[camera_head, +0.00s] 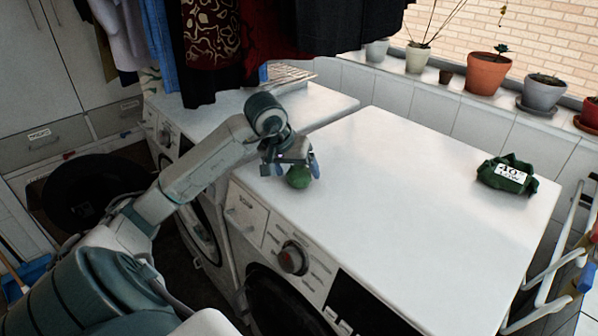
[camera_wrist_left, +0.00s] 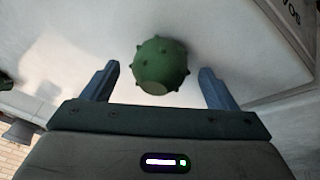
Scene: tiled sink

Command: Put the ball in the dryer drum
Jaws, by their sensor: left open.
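The ball (camera_head: 299,177) is green and sits on the white top of the front machine, near its left front corner. In the left wrist view the ball (camera_wrist_left: 160,66) shows small knobs and lies between and slightly beyond the fingertips. My left gripper (camera_head: 290,168) is open around the ball, with a gap on each side; its fingers (camera_wrist_left: 158,80) do not touch it. The front machine (camera_head: 400,170) has a dark round door (camera_head: 280,305) on its front, partly cut off by the frame. The drum inside is hidden. My right gripper is not in view.
A green bag with a white label (camera_head: 508,175) lies at the right of the machine top. A second machine (camera_head: 195,205) stands behind to the left, under hanging clothes (camera_head: 215,45). Plant pots (camera_head: 486,72) line the sill. A white rack (camera_head: 560,255) stands at the right. The middle of the top is clear.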

